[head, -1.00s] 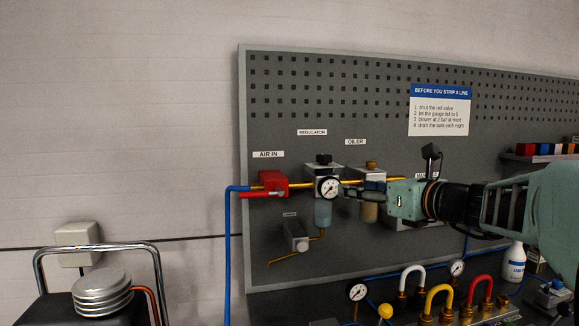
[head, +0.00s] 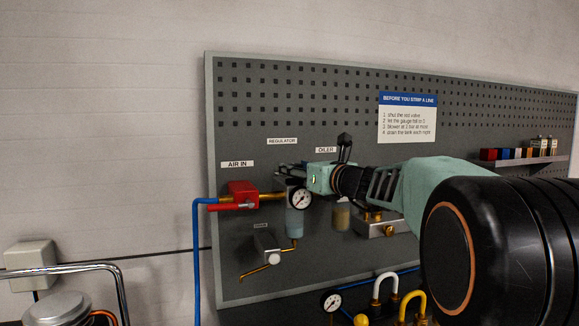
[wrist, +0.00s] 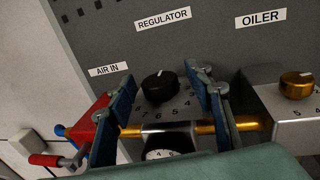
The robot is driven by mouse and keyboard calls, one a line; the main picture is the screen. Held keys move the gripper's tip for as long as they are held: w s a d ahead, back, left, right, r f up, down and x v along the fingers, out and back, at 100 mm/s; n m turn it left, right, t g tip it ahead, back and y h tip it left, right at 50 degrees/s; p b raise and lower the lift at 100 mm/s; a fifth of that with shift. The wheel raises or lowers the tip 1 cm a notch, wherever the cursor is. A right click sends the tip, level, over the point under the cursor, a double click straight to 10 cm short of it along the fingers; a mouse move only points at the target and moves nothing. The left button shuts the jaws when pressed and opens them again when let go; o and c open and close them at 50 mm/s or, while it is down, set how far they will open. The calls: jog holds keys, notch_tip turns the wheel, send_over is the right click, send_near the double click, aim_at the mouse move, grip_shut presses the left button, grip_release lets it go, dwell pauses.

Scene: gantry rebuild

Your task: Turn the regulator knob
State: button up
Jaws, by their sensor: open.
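The regulator knob (wrist: 160,88) is a black round knob with a white mark, on a grey top plate (wrist: 172,108) with printed numbers, under the REGULATOR label (wrist: 163,19). In the wrist view my gripper (wrist: 161,79) is open, with one blue-padded finger on each side of the knob and a gap to it on both sides. In the head view my gripper (head: 284,170) is over the regulator and hides the knob. The regulator's round gauge (head: 299,198) shows just below it.
A red valve (head: 238,196) labelled AIR IN sits left on the brass pipe (head: 270,197). The oiler's brass knob (wrist: 297,84) is to the right. A pegboard (head: 290,105) stands behind. A drain part (head: 266,240) hangs below.

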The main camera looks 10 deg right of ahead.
jog(key=shift+w+a, duration=0.15)
jog(key=shift+w, duration=0.25)
jog(key=shift+c, duration=0.3)
jog(key=c, duration=1.1)
jog(key=shift+f+m+h+b, duration=0.25)
jog(key=shift+h+b, duration=0.25)
jog(key=shift+b, duration=0.4)
jog(key=shift+a+m+t+h+b, duration=0.1)
jog(key=shift+m+t+h+b, duration=0.45)
jog(key=shift+b, duration=0.4)
jog(key=shift+m+h+b, duration=0.6)
jog(key=shift+h+b, duration=0.45)
jog(key=shift+b, duration=0.1)
jog(key=shift+r+m+h+b, duration=0.15)
jog(key=shift+m+h+b, duration=0.55)
jog(key=shift+h+b, duration=0.45)
